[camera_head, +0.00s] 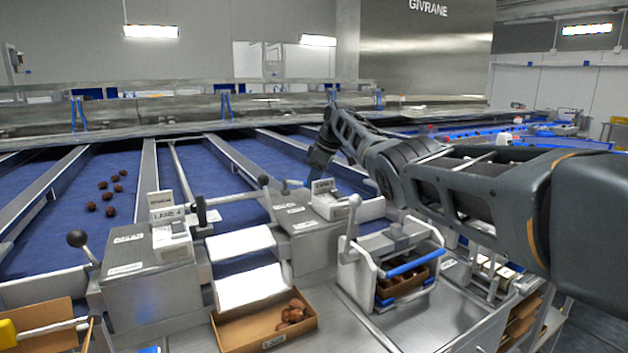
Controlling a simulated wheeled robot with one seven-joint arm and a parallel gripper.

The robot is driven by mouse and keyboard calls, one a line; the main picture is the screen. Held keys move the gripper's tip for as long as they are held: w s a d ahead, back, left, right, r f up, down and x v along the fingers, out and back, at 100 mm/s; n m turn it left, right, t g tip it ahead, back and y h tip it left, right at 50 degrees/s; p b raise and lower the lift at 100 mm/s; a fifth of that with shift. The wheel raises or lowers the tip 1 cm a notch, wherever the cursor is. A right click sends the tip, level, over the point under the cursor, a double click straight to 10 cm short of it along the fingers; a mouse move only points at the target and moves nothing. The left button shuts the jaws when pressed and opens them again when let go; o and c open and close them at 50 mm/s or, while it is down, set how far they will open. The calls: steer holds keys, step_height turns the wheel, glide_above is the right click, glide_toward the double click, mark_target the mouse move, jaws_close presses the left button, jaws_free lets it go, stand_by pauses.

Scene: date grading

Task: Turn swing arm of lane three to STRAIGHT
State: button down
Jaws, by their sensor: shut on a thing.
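My gripper (317,168) reaches down from the arm at centre, just behind the control box (305,228) to the right of the one labelled LANE 4. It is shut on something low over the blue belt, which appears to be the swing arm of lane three. The fingertips and the held part are too dark and small to make out, and the swing arm's angle cannot be read. A ball-ended lever (264,181) stands at the box's left side.
The LANE 4 box (150,270) has a black handle (201,211) beside it. Several dates (110,211) lie on the left belt. A cardboard tray (238,335) with dates sits in front. A white-handled frame (352,240) stands right of centre, below my arm.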

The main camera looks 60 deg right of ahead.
steer(key=c, duration=0.9)
jaws_free()
steer(key=shift+c, duration=0.2)
steer(key=b+v, duration=0.1)
steer(key=v, duration=0.6)
steer(key=shift+r, duration=0.4)
steer(key=shift+s, duration=0.2)
